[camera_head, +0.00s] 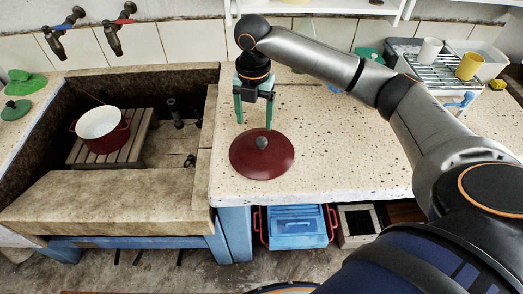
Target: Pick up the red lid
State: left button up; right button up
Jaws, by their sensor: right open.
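The red lid (250,163) lies flat on the speckled stone counter, near its left front part. It is round and dark red, with a dark grey knob (262,142) in the middle. My right gripper (254,119) points down with its two green fingers apart and empty. It is above the far part of the lid, and the fingertips look close to the lid's far edge. I cannot tell the exact height. My left gripper does not show.
A red pot (107,143) with a white inside stands on a wooden slat rack (137,151) in the stone trough at left. Two taps are on the wall above. A dish rack (440,80) with a white and a yellow cup stands at the back right. The counter's middle is clear.

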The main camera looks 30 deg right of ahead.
aim_at(261, 140)
jog(key=shift+n, duration=0.3)
jog(key=f, duration=0.3)
jog(key=d+f, duration=0.1)
jog(key=f, duration=0.2)
jog(key=d+f, duration=0.1)
jog(key=f, duration=0.3)
jog(key=shift+w+d, duration=0.15)
jog(key=shift+c, duration=0.3)
grip_shut()
jog(key=shift+r, duration=0.1)
dwell(0.8)
